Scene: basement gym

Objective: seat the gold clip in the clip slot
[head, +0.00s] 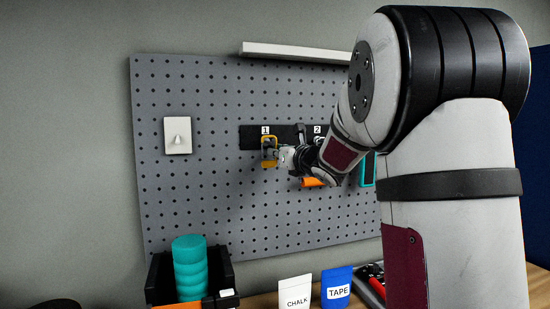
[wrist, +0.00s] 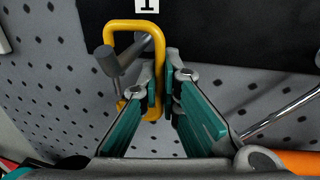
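The gold clip (head: 268,150) is a yellow rectangular loop at the "1" label on the pegboard. In the wrist view the clip (wrist: 122,25) appears around a grey knobbed peg (wrist: 104,58). My gripper (head: 284,155) is at the clip's right side. In the wrist view its teal fingers (wrist: 163,75) stand on either side of the clip's right bar, with almost no gap at the tips, and look closed on it. I cannot identify the clip slot in either view.
A dark strip (head: 250,137) carries labels 1 and 2 on the pegboard (head: 200,95). An orange handle (head: 312,182) hangs right of my gripper; a teal frame (head: 369,170) is partly behind my arm. Below stand a black bin (head: 160,275), a chalk packet (head: 295,291) and a tape packet (head: 336,288).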

